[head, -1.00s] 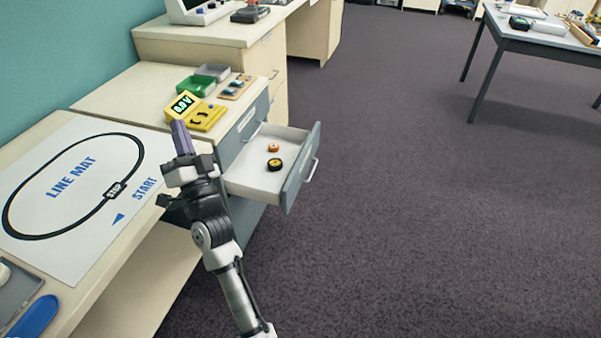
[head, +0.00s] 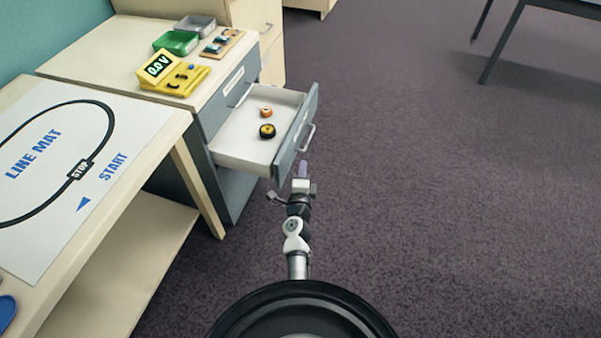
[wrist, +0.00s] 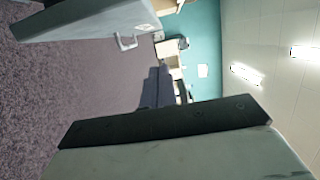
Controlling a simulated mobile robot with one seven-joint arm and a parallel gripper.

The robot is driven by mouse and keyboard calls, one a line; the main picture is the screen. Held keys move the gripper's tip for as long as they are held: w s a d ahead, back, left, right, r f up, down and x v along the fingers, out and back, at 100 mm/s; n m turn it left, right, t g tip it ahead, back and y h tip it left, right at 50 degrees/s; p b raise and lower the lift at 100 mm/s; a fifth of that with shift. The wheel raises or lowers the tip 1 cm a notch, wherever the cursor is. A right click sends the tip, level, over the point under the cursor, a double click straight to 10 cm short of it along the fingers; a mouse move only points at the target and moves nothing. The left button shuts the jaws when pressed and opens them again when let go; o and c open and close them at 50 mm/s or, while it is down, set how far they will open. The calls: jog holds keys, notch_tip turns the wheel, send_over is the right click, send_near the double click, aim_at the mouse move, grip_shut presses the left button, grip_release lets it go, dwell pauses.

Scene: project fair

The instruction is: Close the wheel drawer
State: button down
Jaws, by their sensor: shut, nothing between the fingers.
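The wheel drawer (head: 237,144) is pulled out to the right from the grey and cream cabinet in the head view. It is a white tray with a grey-blue front (head: 296,133) and a pale bar handle (head: 308,137). A yellow-and-black wheel (head: 267,131) and a smaller orange wheel (head: 266,112) lie inside it. My gripper (head: 303,170) is shut and empty, in front of the near end of the drawer front. I cannot tell whether it touches. The wrist view shows my gripper fingers (wrist: 158,90) and, at the top, a grey panel, likely the drawer front (wrist: 90,20).
A yellow meter (head: 172,75) reading 0.0 V, a green tray (head: 176,42), a grey tray (head: 195,25) and a wooden board (head: 222,43) stand on the cabinet. The line mat table (head: 172,137) is at left. Open carpet (head: 430,200) lies to the right.

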jog(key=w+a, duration=0.3)
jog(key=w, duration=0.4)
jog(key=shift+a, duration=0.25)
jog(key=w+a, duration=0.3)
jog(key=a, duration=0.7)
jog(key=w+a+b, duration=0.1)
jog(key=w+a, duration=0.2)
jog(key=a, duration=0.6)
jog(key=shift+w+a, duration=0.25)
jog(key=shift+a, duration=0.15)
